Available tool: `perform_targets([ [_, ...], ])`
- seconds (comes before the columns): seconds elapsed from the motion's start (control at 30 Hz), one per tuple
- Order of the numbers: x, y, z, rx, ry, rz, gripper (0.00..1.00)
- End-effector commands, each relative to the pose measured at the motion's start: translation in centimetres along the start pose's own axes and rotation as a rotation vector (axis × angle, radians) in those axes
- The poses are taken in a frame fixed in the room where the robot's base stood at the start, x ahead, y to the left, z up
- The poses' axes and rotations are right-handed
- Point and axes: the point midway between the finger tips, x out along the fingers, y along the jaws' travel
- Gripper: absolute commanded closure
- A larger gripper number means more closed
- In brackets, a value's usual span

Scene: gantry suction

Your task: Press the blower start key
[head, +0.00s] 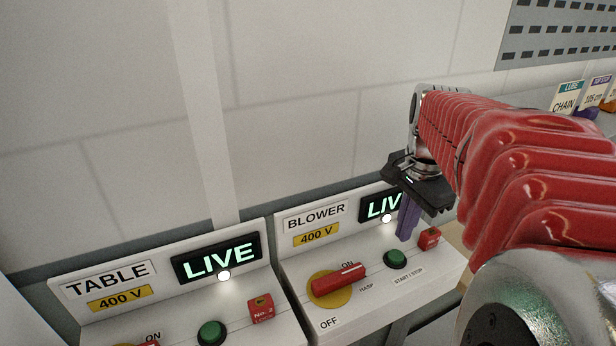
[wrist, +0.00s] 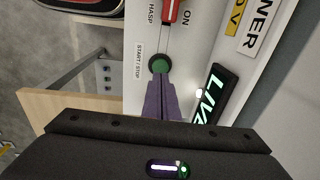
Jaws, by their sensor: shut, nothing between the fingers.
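The blower box (head: 375,262) carries a BLOWER label (head: 315,217) and a lit LIVE sign (head: 378,206). Its green start key (head: 396,259) sits above the START / STOP marking, with a red block (head: 430,238) to its right. The green key also shows in the wrist view (wrist: 159,64). My gripper (head: 405,236) is shut and empty, its purple fingers pointing down just above and behind the green key. In the wrist view the fingertips (wrist: 158,82) overlap the key's near edge; I cannot tell whether they touch it.
The blower's red rotary handle (head: 339,279) on a yellow disc points toward ON, left of the key. The table box (head: 165,275) stands to the left with its own green key (head: 212,333) and red No. 2 block (head: 261,308). A wall rises behind.

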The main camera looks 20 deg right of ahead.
Motion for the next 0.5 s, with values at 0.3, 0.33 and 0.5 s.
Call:
perform_targets([
  [0.3, 4.6, 0.0, 0.1, 0.0, -0.002, 0.002, 1.0],
  [0.33, 4.8, 0.0, 0.0, 0.0, -0.001, 0.001, 1.0],
  [0.5, 5.7, 0.0, 0.0, 0.0, -0.001, 0.0, 1.0],
])
